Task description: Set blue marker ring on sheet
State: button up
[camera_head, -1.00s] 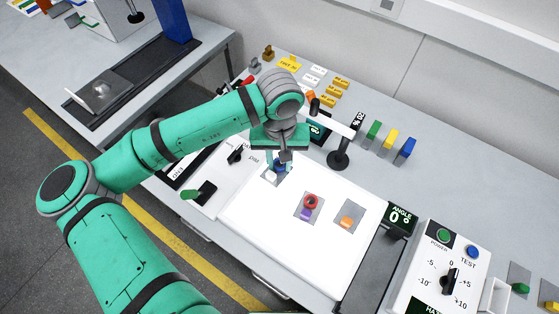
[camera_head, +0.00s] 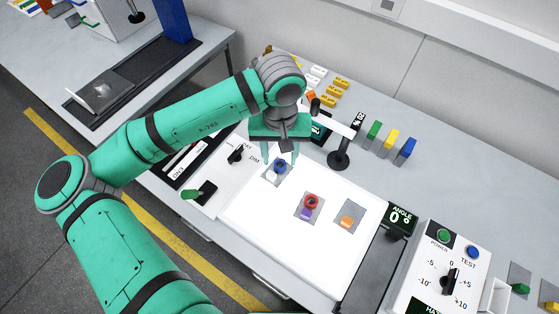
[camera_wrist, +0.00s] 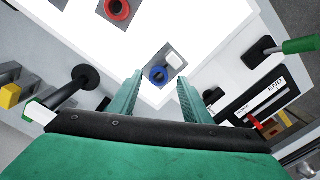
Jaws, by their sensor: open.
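The blue marker ring (camera_head: 281,166) lies on the small grey sheet (camera_head: 269,181) at the upper left of the lit white panel, right beside a white block (camera_head: 271,176). The ring also shows in the wrist view (camera_wrist: 158,75), flat on the grey sheet (camera_wrist: 163,67) with the white block (camera_wrist: 174,59) beside it. My gripper (camera_head: 283,155) is open and empty, above and apart from the ring. In the wrist view its two green fingers (camera_wrist: 160,95) stand wide on either side of the ring. Nothing is between them.
On the lit panel (camera_head: 250,215), a red ring (camera_head: 311,202) sits by a purple block, and an orange block (camera_head: 347,222) lies on another grey sheet. A black stand (camera_head: 338,160) rises behind the panel. A green-handled lever (camera_head: 190,195) is at its left.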

aim_at(280, 166)
notch_tip(280, 166, up, 8)
jog(key=shift+r, duration=0.25)
dwell(0.6)
